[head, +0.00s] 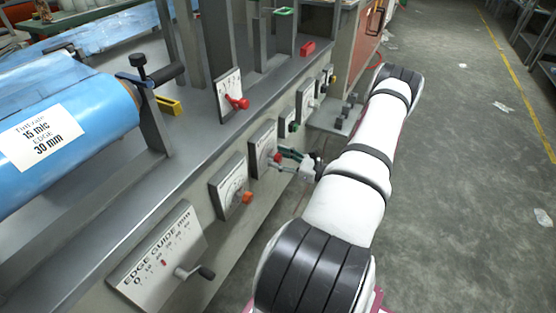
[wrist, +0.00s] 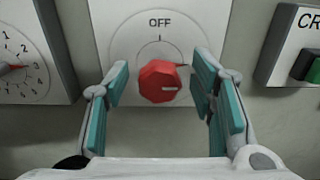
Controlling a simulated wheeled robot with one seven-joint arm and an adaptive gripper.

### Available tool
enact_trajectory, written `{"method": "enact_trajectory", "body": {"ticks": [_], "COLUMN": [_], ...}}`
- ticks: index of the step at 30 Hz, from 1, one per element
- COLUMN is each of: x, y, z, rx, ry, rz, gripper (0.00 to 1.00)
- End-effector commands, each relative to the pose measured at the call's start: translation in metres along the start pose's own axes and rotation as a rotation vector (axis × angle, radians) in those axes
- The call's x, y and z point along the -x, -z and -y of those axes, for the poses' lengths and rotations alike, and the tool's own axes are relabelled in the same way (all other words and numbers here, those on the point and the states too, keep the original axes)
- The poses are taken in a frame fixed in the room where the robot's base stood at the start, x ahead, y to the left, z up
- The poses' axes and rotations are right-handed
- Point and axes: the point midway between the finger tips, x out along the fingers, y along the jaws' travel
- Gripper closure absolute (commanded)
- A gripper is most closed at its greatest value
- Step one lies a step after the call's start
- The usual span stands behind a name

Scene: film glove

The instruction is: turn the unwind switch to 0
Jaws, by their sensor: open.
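A red faceted knob (wrist: 160,82) sits on a pale plate marked OFF at the top in the wrist view. No unwind label is readable, so I cannot tell if this is the unwind switch. In the head view the knob (head: 276,158) is on the panel front. My gripper (head: 287,158) is in front of it, also seen in the wrist view (wrist: 161,88). The teal fingers are open, one on each side of the knob. Whether either touches it is unclear. Another red lever (head: 237,102) is on a numbered plate higher up.
A dial with a red pointer (wrist: 15,67) is left of the knob, and a green button (wrist: 313,70) is right. The EDGE GUIDE panel (head: 160,252) with a crank is nearer. A blue film roll (head: 90,105) lies at left. The floor at right (head: 455,190) is mostly clear.

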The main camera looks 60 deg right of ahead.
Motion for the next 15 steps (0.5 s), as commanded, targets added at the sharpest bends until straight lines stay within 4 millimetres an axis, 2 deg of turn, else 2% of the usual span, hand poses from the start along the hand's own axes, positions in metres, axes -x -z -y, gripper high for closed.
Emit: {"method": "enact_trajectory", "body": {"ticks": [11, 12, 15], "x": [-0.0068, -0.0067, -0.0067], "y": [-0.0002, -0.0002, -0.0002], "z": [-0.0004, -0.0004, -0.0004], "rx": [-0.001, -0.001, -0.001], "ry": [-0.001, -0.001, -0.001], "rz": [0.000, 0.000, 0.000], "gripper": [0.49, 0.54, 0.76]}}
